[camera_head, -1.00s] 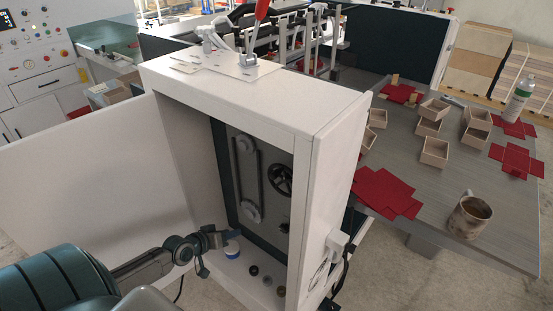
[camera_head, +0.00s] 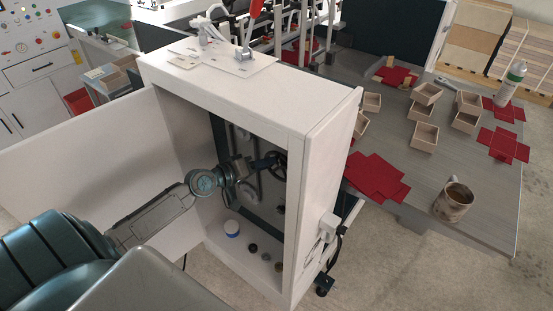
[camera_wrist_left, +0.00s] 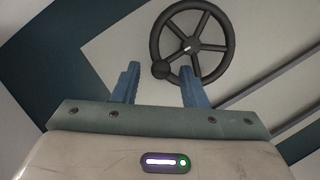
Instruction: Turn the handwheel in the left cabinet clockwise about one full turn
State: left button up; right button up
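The black handwheel (camera_head: 279,170) is on the back panel inside the open white cabinet (camera_head: 328,150), partly hidden behind my left gripper (camera_head: 262,163) in the head view. In the left wrist view the handwheel (camera_wrist_left: 213,47) shows several spokes and a round knob on its rim. My left gripper (camera_wrist_left: 158,78) is open there, with its two blue fingers apart. The knob appears between the fingertips, with clear space on both sides. I cannot tell whether the fingers touch the wheel. My right gripper is not in view.
The open cabinet door (camera_head: 80,165) stands left of my left arm. A belt drive sits left of the wheel. A table (camera_head: 480,195) with boxes, red sheets and a mug (camera_head: 454,201) is at right.

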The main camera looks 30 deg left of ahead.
pick_arm(q)
jog(key=shift+p+x, duration=0.6)
jog(key=shift+x, duration=1.95)
jog(key=shift+d, duration=0.1)
grip_shut()
